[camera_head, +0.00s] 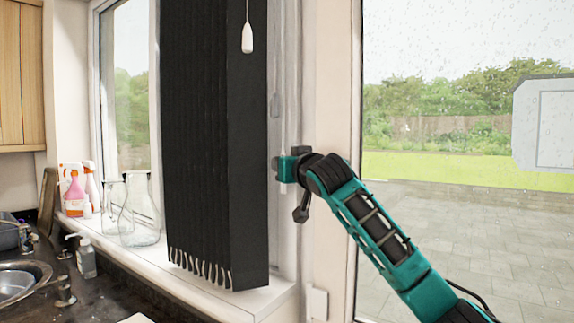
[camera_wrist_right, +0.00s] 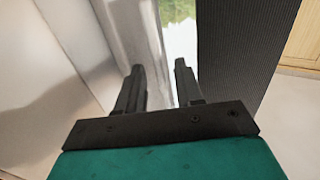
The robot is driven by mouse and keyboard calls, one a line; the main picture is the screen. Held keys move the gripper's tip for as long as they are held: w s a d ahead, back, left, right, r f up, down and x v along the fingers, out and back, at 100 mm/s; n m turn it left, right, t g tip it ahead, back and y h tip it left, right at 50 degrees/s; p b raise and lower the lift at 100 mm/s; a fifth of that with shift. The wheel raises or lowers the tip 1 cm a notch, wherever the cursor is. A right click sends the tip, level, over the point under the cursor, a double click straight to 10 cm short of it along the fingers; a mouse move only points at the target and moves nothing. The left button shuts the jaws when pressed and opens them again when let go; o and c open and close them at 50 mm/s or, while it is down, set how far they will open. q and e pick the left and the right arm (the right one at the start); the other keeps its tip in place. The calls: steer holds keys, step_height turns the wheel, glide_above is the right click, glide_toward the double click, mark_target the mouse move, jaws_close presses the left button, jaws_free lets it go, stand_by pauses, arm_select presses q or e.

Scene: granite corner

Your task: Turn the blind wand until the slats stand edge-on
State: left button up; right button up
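The black vertical slats (camera_head: 205,140) hang close together in a bunch at the window, with a broad dark face at the right. A thin pale upright line (camera_head: 283,125), which may be the wand, runs down beside them to my right gripper (camera_head: 279,168). In the right wrist view, the two dark fingers of my right gripper (camera_wrist_right: 160,78) stand apart, with pale window frame and glass behind the gap. I cannot make out the wand between them. The dark slats (camera_wrist_right: 240,45) are right of the fingers there. My left gripper is not in view.
A white cord weight (camera_head: 247,38) hangs in front of the slats. A glass jug (camera_head: 143,215) and spray bottles (camera_head: 76,190) stand on the sill. A soap dispenser (camera_head: 86,257) stands by the sink (camera_head: 20,282). A large window fills the right.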

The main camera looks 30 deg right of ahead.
jaws_close()
steer(key=shift+n+y, duration=0.3)
steer(key=shift+y, duration=0.2)
steer(key=shift+d+f+n+y, duration=0.1)
steer(key=shift+d+n+y, duration=0.1)
steer(key=shift+n+y, duration=0.95)
steer(key=shift+d+n+y, duration=0.2)
steer(key=shift+n+y, duration=0.45)
steer(key=shift+y, duration=1.2)
jaws_free()
